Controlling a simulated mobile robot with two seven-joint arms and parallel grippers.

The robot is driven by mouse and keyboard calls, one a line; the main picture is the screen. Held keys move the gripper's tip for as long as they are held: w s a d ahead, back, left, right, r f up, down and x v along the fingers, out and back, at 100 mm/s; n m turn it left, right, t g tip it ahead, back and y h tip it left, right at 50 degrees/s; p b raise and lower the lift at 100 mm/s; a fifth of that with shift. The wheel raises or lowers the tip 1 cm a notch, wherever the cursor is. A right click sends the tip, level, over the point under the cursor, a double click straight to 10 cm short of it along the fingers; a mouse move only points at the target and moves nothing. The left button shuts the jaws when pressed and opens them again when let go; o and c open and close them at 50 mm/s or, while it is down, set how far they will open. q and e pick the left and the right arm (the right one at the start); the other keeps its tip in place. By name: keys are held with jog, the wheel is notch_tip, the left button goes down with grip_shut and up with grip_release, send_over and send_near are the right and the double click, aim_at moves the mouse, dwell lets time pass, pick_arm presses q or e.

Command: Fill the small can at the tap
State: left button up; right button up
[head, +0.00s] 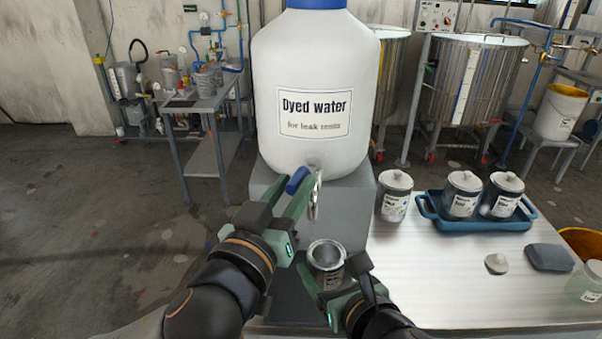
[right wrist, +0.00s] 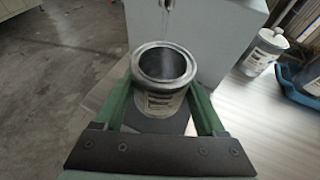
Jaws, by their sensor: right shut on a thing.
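The small metal can (head: 327,256) stands open and upright below the tap's metal spout (head: 315,200). My right gripper (head: 338,287) is shut on the can, with a finger on either side; in the right wrist view the can (right wrist: 162,66) shows its open mouth and label. A thin pale streak, like a stream, runs from the spout toward the can's mouth in that view. The can's liquid level is not clear. My left gripper (head: 298,188) is at the tap's blue lever (head: 297,180), its fingers around it; whether they grip it is unclear.
The white dyed water container (head: 314,95) stands on a grey block (head: 345,205). To the right, the pale table (head: 440,265) bears a lidded can (head: 396,195), a blue tray (head: 478,226) with two more cans, a round lid (head: 496,263) and a dark blue cloth (head: 549,257).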

pick_arm(q)
jog(key=shift+v, duration=1.2)
pick_arm(e)
jog(key=shift+w, duration=0.1)
jog(key=w+a, duration=0.2)
jog(key=w, duration=0.3)
jog(key=shift+w+a, duration=0.15)
jog(key=shift+w, duration=0.15)
dwell(1.2)
jog(key=s, duration=0.2)
jog(key=s+d, duration=0.1)
jog(key=s, duration=0.1)
jog(key=s+d, duration=0.1)
jog(key=s, duration=0.1)
jog(key=shift+d, duration=0.2)
jog(key=shift+w, duration=0.1)
jog(key=shift+r, duration=0.1)
